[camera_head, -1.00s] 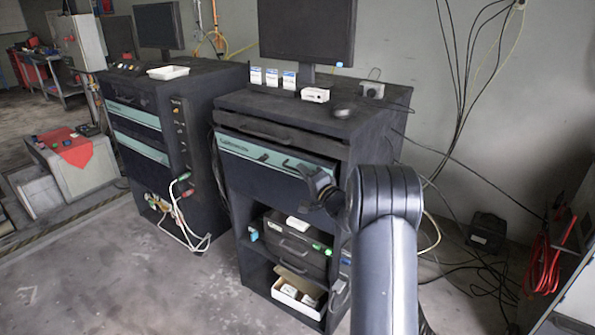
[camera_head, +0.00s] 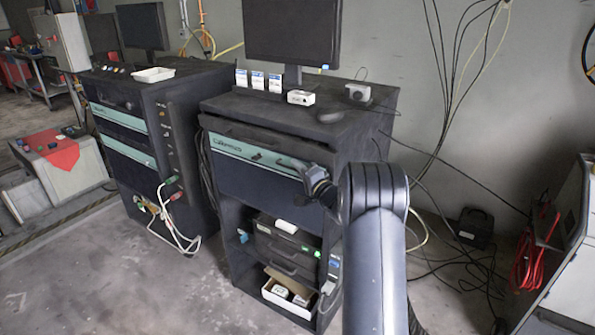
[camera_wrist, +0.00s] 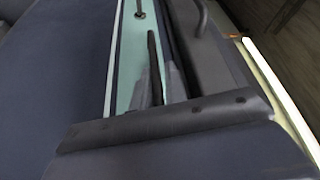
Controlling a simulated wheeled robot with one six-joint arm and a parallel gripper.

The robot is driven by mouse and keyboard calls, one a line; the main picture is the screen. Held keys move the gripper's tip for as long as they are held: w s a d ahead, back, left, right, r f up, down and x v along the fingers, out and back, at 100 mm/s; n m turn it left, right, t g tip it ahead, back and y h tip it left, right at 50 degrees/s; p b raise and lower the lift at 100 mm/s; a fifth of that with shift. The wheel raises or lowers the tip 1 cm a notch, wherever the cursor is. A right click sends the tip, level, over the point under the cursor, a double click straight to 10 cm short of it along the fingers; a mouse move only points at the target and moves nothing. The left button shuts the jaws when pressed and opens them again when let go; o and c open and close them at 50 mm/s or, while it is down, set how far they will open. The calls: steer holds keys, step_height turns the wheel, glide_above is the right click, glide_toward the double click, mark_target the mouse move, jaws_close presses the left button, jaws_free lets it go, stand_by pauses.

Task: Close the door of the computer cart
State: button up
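The computer cart (camera_head: 367,130) is a black cabinet in the middle of the head view. Its door (camera_head: 262,186) is a dark panel with a teal strip along the top, below a dark drawer front. The panel looks close to flush with the cart's front, but my arm hides its right end, so a small gap cannot be ruled out. My gripper (camera_head: 317,184) is at the panel's right part, close to or touching it. In the wrist view, the teal strip (camera_wrist: 128,60) and dark panel (camera_wrist: 50,85) are very near.
A monitor (camera_head: 291,32), small boxes and a mouse stand on the cart. Its lower shelves hold a black case and a white box (camera_head: 287,298). A second cart (camera_head: 180,110) stands left. Cables and a red hose (camera_head: 535,250) are at right. The floor in front is clear.

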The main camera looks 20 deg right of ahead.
steer(key=o, duration=0.3)
steer(key=shift+f, duration=0.15)
steer(key=b+v, duration=0.1)
steer(key=v, duration=1)
steer(key=shift+b, duration=0.35)
steer(key=shift+w, duration=0.1)
steer(key=p+x, duration=0.1)
steer(key=x, duration=0.9)
steer(key=shift+w+a+p, duration=0.15)
steer(key=shift+w+p, duration=0.25)
steer(key=shift+a+f, duration=0.1)
steer(key=shift+s+a, duration=0.2)
